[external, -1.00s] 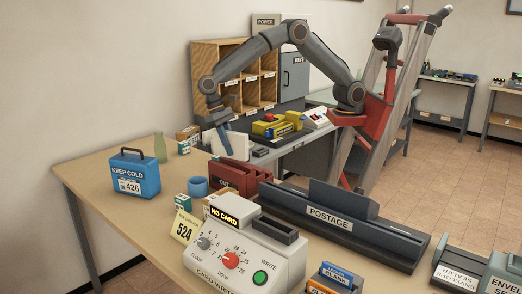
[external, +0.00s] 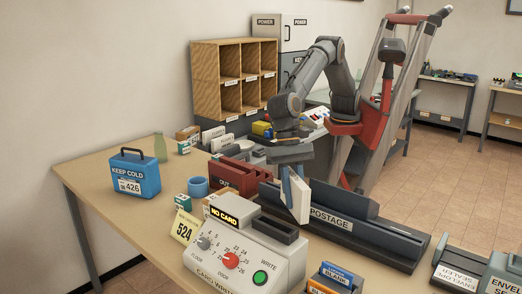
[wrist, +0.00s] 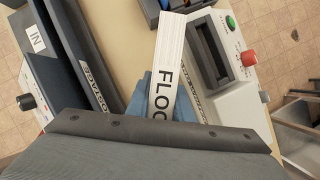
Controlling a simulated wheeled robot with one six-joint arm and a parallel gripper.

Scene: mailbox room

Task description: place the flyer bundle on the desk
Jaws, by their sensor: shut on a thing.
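My gripper (external: 288,172) is shut on a white bundle (external: 299,200), which hangs down from it, slightly tilted, in front of the postage machine in the external view. In the wrist view the bundle (wrist: 172,45) is a narrow white block with dark lettering starting "FLO"; the rest is hidden by my gripper (wrist: 150,98). Whether it touches anything below cannot be told. The desk (external: 105,180) is a long light-wood top with bare surface at its left end.
The grey postage machine (external: 395,240) and the card writer (external: 250,260) flank the held bundle. A red OUT tray (external: 238,175), a blue cup (external: 198,187) and a blue KEEP COLD box (external: 136,177) stand on the desk. Wooden pigeonholes (external: 232,75) stand behind.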

